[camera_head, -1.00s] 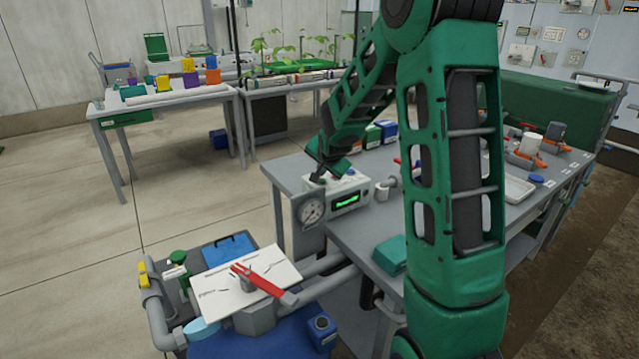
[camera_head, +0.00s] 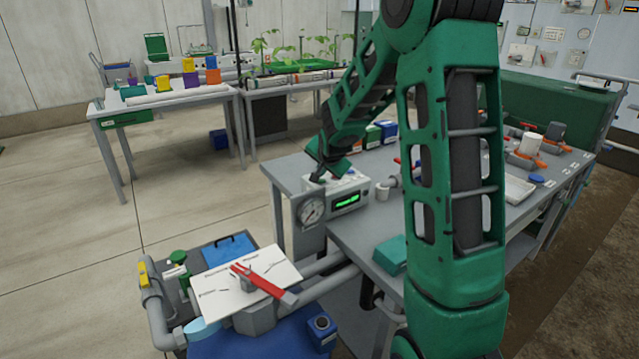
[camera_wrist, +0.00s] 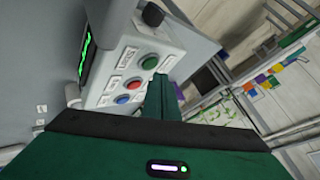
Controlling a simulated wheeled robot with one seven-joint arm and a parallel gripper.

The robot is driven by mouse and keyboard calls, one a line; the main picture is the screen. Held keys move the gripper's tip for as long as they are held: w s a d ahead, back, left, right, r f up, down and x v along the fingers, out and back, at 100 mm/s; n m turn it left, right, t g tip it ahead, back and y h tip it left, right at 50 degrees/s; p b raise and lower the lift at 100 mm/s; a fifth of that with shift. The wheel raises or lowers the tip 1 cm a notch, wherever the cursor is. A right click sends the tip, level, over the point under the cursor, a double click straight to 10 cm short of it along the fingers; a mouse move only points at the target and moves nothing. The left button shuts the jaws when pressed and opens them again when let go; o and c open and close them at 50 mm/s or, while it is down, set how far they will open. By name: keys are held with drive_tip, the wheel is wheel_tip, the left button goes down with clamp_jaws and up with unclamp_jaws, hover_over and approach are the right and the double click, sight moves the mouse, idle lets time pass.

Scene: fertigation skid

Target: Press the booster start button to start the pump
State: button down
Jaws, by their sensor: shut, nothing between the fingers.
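A light control box (camera_head: 357,184) with a lit green display stands on the grey bench. In the wrist view its sloped panel (camera_wrist: 128,68) carries a green button (camera_wrist: 150,62), a red button (camera_wrist: 134,84) and a blue button (camera_wrist: 122,98), each beside a small label I cannot read surely. My gripper (camera_wrist: 160,80) is shut and empty, its green fingertips just beside the green button. I cannot tell whether they touch it. In the head view my gripper (camera_head: 320,174) is over the box, and my wrist hides part of the panel.
A round pressure gauge (camera_head: 311,211) is at the box's near left. A black knob (camera_wrist: 153,14) shows above the panel in the wrist view. A grey cup (camera_head: 383,190) stands right of the box. A white board with a red lever (camera_head: 262,283) is lower left.

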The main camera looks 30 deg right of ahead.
sight(322, 182)
drive_tip(key=shift+f, duration=0.2)
drive_tip(key=shift+f, duration=0.2)
drive_tip(key=shift+f, duration=0.35)
idle(1.2)
drive_tip(key=shift+r, duration=0.8)
drive_tip(key=shift+r, duration=2.5)
drive_tip(key=shift+s, duration=0.1)
